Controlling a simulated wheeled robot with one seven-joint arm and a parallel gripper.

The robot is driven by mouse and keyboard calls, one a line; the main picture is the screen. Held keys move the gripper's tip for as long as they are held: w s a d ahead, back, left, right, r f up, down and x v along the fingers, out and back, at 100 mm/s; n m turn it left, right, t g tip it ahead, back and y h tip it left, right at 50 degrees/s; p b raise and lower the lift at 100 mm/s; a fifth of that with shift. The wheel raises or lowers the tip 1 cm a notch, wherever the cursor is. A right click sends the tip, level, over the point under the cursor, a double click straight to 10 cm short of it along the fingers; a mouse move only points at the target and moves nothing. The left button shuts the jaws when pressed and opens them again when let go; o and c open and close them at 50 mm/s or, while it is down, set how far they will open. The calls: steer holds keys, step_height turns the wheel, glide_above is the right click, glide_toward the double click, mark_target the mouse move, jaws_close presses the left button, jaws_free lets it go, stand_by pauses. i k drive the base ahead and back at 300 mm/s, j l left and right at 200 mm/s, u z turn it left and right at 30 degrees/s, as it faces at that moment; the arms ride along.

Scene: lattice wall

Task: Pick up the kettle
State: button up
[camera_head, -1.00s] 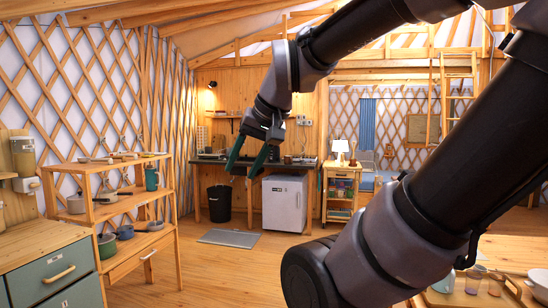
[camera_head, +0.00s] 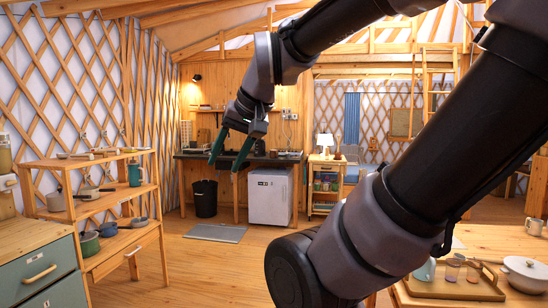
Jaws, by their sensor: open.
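I cannot make out for certain which vessel is the kettle. A teal upright vessel (camera_head: 134,173) stands on the wooden shelf unit at the left; it could be a jug or a kettle. A pale teal vessel (camera_head: 426,269), partly cut off by my arm, stands on a wooden tray at the lower right. Dark items (camera_head: 262,148) on the far counter are too small to tell. My gripper (camera_head: 225,164) hangs in the air with its two dark green fingers apart, pointing down, and nothing between them. In the picture it overlaps the far counter.
The wooden shelf unit (camera_head: 140,240) holds several pots and pans. The far counter (camera_head: 180,156) has a white fridge (camera_head: 270,197) and black bin (camera_head: 205,198) below. The tray (camera_head: 440,288) and a white lidded pot (camera_head: 524,274) sit on a table at right. The middle floor is clear.

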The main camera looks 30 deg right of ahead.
mark_target(260, 147)
steer(key=i+l+z, duration=0.4)
steer(key=i+z, duration=0.15)
steer(key=i, duration=0.15)
steer(key=i+l+z, duration=0.1)
steer(key=i+z, duration=0.35)
steer(key=i, duration=2.85)
steer(key=i+l, duration=0.1)
steer(key=i, duration=0.95)
steer(key=i+u, duration=0.1)
steer(key=i, duration=1)
steer(key=i+l, duration=0.2)
steer(key=i, duration=0.85)
steer(key=i+l+u, duration=0.1)
steer(key=i+u, duration=0.2)
steer(key=i, duration=0.15)
steer(key=i+l+u, duration=0.25)
steer(key=i, duration=0.15)
steer(key=i+j, duration=0.05)
